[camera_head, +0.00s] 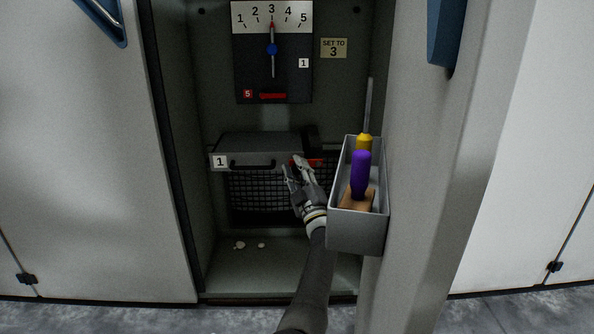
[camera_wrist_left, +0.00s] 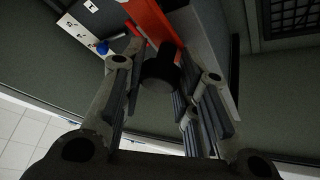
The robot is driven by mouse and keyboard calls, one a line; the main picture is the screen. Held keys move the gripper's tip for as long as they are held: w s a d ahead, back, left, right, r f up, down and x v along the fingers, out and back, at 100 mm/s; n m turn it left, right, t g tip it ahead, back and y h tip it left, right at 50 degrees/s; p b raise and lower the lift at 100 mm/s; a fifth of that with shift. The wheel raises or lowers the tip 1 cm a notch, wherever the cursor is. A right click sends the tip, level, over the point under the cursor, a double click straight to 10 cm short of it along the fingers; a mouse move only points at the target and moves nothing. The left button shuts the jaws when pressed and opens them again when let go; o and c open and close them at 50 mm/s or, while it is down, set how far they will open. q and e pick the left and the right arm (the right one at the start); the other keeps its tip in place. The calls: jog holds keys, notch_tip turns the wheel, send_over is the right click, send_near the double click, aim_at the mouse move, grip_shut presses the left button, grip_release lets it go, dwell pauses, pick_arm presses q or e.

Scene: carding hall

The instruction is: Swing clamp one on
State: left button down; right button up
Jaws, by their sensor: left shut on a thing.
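Clamp one has a red lever (camera_head: 316,162) at the right front of a grey box (camera_head: 262,144) labelled 1, inside the open cabinet. The red lever (camera_wrist_left: 153,22) also shows in the left wrist view, with a black round grip (camera_wrist_left: 160,74) at its near end. My left gripper (camera_head: 297,170) is at the lever and hides part of it. In the left wrist view its fingers (camera_wrist_left: 158,80) are on either side of the black grip, shut on the clamp lever. My right gripper is not in view.
A black mesh guard (camera_head: 262,190) hangs below the box. A dial panel (camera_head: 272,85) above points to 3, beside a "SET TO 3" sign (camera_head: 334,48). A grey bin (camera_head: 357,233) holding tools is on the door, right of my arm. White scraps (camera_head: 239,245) lie on the cabinet floor.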

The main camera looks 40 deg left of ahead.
pick_arm(q)
jog(key=c, duration=1.4)
grip_release()
jog(key=shift+o, duration=1.4)
jog(key=shift+s+d+f, duration=0.1)
jog(key=shift+d+f, duration=0.1)
jog(key=shift+d, duration=0.1)
jog(key=v, duration=0.6)
jog(key=shift+s+d, duration=0.2)
jog(key=shift+d, duration=0.05)
jog(key=shift+f, duration=0.15)
